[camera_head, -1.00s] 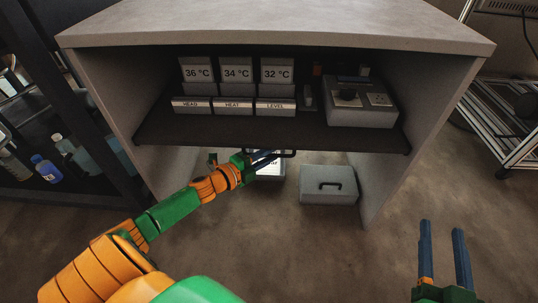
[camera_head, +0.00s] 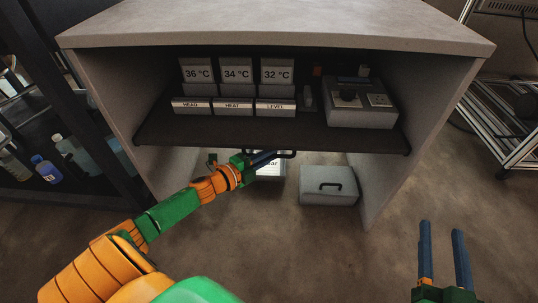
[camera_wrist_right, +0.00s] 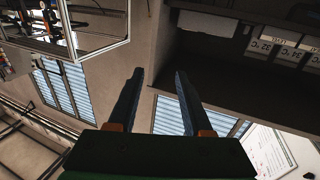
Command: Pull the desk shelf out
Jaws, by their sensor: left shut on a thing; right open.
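The desk shelf (camera_head: 300,134) is a dark sliding board inside the grey desk (camera_head: 270,22). A small dark handle (camera_head: 285,154) sits under the middle of its front edge. My left gripper (camera_head: 268,157) is at this handle and shut on it. My right gripper (camera_head: 443,225) is open and empty at the lower right, apart from the desk. In the right wrist view its two fingers (camera_wrist_right: 155,100) stand apart with nothing between them.
On the shelf stand labelled boxes marked 36 °C (camera_head: 198,74), 34 °C (camera_head: 237,74) and 32 °C (camera_head: 276,74), and a grey device (camera_head: 360,112). A grey case (camera_head: 328,192) and a white box (camera_head: 270,172) are under the shelf. A metal rack (camera_head: 510,120) stands right. The front floor is clear.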

